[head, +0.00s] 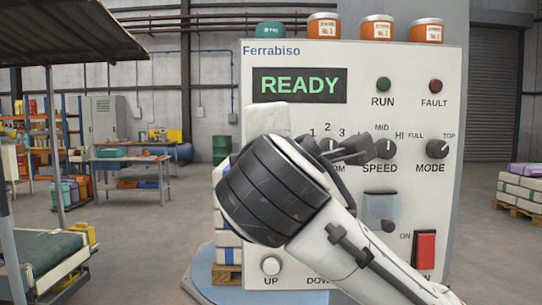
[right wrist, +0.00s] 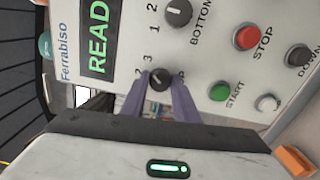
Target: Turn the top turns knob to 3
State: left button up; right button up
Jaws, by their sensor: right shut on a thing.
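The top turns knob (right wrist: 158,80) is a small black dial in the right wrist view, with a 2 and a 3 printed beside it and its label partly covered. My right gripper (right wrist: 160,90) has its two purple fingers on either side of this knob and is shut on it. I cannot tell clearly where the knob's mark points. In the head view my right wrist (head: 275,190) hides this knob. The bottom turns knob (right wrist: 178,12) is next to it, and also shows in the head view (head: 328,146). My left gripper is not in view.
The panel (head: 455,110) reads READY. It also has a SPEED knob (head: 386,149), a MODE knob (head: 437,149) and a red switch (head: 425,250). In the right wrist view a green START button (right wrist: 219,91) and red STOP button (right wrist: 246,37) are near the fingers.

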jog(key=shift+m, duration=0.6)
jog(key=o, duration=1.1)
jog(key=shift+c, duration=0.2)
jog(key=shift+s, duration=0.1)
jog(key=s+b, duration=0.1)
jog(key=s, duration=0.9)
